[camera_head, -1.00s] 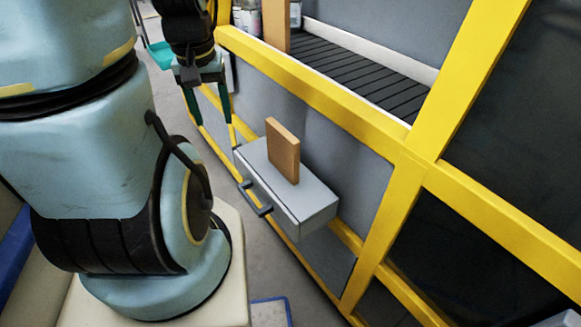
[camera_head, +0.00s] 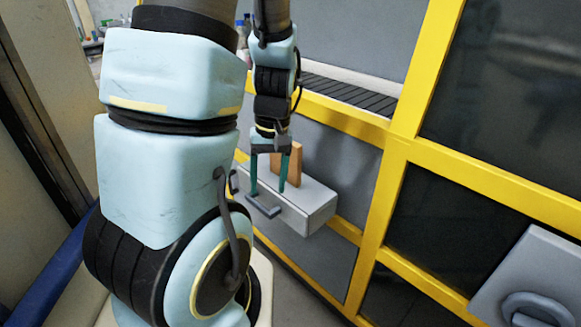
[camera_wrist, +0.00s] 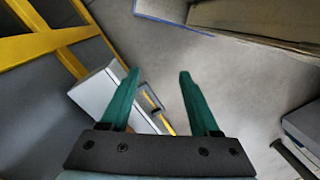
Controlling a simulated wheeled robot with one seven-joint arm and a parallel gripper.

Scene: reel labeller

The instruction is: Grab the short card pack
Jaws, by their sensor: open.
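The short card pack (camera_head: 296,158) is a brown block standing upright on the grey drawer-like box (camera_head: 312,205) that juts from the machine's side. My gripper (camera_head: 268,188) hangs with its two green fingers pointing down, apart and empty. In the head view it lies in front of the pack and covers its left part. I cannot tell whether a finger touches the pack. The wrist view shows the open fingers (camera_wrist: 160,76) over the floor, with the box (camera_wrist: 95,92) at left.
The box has a dark handle (camera_head: 264,207) on its front. Yellow frame beams (camera_head: 385,215) border the machine, with a dark slatted conveyor (camera_head: 350,92) above. A grey panel with a round fitting (camera_head: 530,305) is at lower right. Grey floor (camera_wrist: 235,85) lies open below the fingers.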

